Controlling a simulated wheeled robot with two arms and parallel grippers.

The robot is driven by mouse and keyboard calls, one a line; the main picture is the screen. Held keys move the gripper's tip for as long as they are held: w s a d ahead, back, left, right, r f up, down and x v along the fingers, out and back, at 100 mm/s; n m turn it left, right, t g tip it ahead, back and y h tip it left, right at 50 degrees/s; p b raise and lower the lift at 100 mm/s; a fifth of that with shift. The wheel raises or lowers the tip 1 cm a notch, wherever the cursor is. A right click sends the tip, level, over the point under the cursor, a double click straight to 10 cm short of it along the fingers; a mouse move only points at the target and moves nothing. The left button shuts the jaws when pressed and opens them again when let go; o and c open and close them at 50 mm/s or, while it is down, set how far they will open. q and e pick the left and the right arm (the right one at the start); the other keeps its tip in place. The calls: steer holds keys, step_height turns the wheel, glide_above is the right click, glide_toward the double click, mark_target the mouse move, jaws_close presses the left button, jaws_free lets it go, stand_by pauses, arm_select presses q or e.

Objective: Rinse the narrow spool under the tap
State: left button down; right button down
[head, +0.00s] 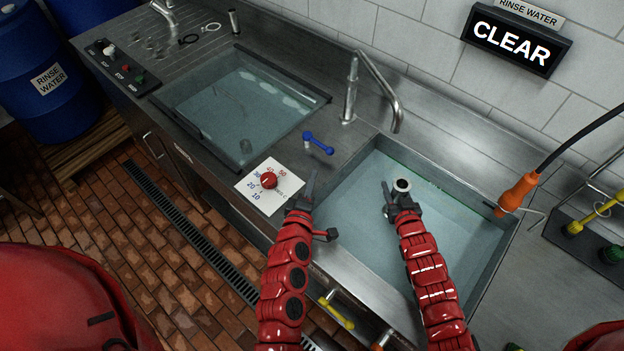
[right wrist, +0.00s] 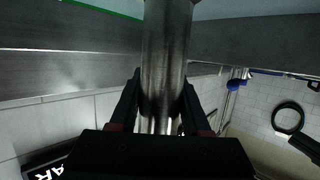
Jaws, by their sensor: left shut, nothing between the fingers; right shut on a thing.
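The narrow spool (head: 401,186) is a metal cylinder with a dark opening at its top. My right gripper (head: 403,207) is shut on it over the water-filled rinse basin (head: 345,222). In the right wrist view the spool (right wrist: 166,65) stands between the fingers (right wrist: 162,105). The tap (head: 378,82) arches over the basin's back edge, its spout end beyond the spool in the picture. No stream shows from it. A blue lever (head: 318,143) sits left of the tap. My left gripper (head: 308,190) is shut and empty, beside the dial card and near the basin's left rim.
A red knob (head: 268,181) sits on the white dial card (head: 258,200). A glass-covered tank (head: 240,105) is further left. A lit CLEAR sign (head: 512,41) hangs on the wall.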

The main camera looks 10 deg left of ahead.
mark_target(396, 198)
steer(key=shift+r, duration=0.1)
steer(key=s+d+r+p, duration=0.1)
steer(key=s+r+p, duration=0.3)
steer(key=shift+s+d, duration=0.35)
steer(key=shift+s, duration=0.05)
stand_by(1.3)
